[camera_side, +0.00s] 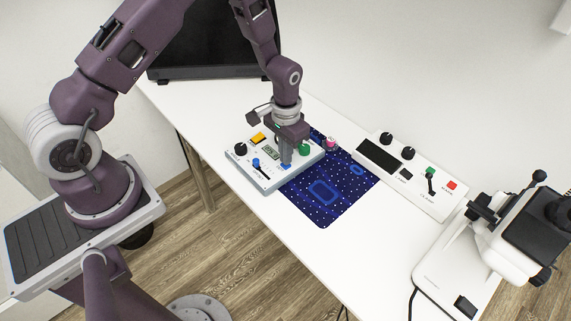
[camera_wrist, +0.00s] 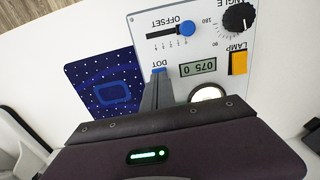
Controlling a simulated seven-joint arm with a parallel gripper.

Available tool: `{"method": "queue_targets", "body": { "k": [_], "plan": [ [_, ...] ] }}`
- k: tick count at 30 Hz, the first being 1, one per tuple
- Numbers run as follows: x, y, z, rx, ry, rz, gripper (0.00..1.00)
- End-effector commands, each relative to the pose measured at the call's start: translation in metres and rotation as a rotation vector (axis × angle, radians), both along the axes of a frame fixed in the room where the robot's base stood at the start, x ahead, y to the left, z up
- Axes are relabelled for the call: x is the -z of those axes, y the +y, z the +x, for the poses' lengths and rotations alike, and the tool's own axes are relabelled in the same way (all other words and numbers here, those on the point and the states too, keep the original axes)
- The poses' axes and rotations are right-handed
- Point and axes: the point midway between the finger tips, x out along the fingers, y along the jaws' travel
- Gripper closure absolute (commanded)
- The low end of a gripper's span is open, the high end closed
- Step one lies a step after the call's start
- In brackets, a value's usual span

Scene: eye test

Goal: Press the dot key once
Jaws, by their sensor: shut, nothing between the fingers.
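The dot key is a small blue key on the light control panel (camera_side: 262,178). In the wrist view the dot key (camera_wrist: 158,70) shows as a blue strip beside the label DOT, mostly hidden by my fingers. My gripper (camera_side: 286,162) is shut and empty, pointing down with its tips at the dot key. In the wrist view my gripper (camera_wrist: 157,78) covers most of the key. I cannot tell whether the tips touch or press it.
A second control box (camera_side: 410,175) and a microscope-like device (camera_side: 510,235) stand right.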

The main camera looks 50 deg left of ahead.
Motion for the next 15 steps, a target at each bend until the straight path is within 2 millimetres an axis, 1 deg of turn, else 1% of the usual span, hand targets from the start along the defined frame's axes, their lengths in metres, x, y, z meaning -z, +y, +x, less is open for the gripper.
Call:
{"method": "queue_targets", "body": {
  "k": [15],
  "plan": [
    [0.008, 0.0, 0.0001, 0.0, 0.0, 0.0, 1.0]
  ]
}}
